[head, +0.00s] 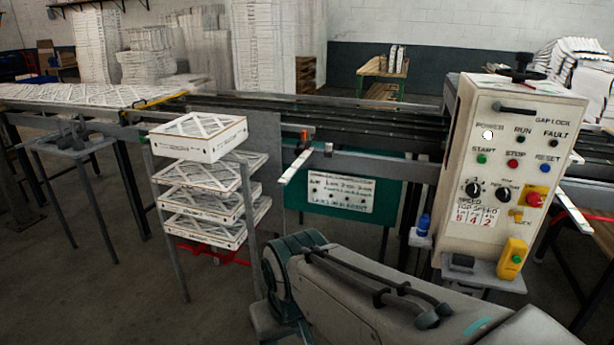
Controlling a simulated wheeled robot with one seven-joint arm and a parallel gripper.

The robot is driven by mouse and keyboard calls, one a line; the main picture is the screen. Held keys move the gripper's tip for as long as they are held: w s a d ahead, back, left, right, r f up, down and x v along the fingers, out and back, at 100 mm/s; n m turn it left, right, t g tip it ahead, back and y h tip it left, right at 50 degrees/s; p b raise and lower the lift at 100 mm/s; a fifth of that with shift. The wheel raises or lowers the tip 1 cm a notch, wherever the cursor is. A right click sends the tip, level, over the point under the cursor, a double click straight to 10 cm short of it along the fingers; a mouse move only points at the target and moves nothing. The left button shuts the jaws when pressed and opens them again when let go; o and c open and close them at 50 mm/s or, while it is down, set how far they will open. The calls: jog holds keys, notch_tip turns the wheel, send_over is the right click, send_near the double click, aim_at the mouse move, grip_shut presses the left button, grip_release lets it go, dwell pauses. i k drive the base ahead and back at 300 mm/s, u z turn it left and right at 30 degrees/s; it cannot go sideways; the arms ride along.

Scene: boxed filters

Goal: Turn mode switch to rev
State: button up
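The beige control panel (512,150) stands at the right of the head view. It carries two black rotary knobs with white markings. The left knob (473,189) sits above a label that seems to read SPEED. The right knob (504,194) has small lettering around it too blurred to read; it may be the mode switch, but I cannot tell its setting. My arm crosses the bottom of the view, in front of and below the panel. My gripper is not visible.
The panel also bears a green start button (482,159), red stop button (512,163), blue reset button (547,167) and red emergency knob (535,197). A yellow pendant (512,258) stands on the shelf below. Boxed filters (200,137) are stacked at left; a conveyor (330,115) runs behind.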

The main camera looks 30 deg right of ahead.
aim_at(503, 194)
jog(key=z, duration=2.05)
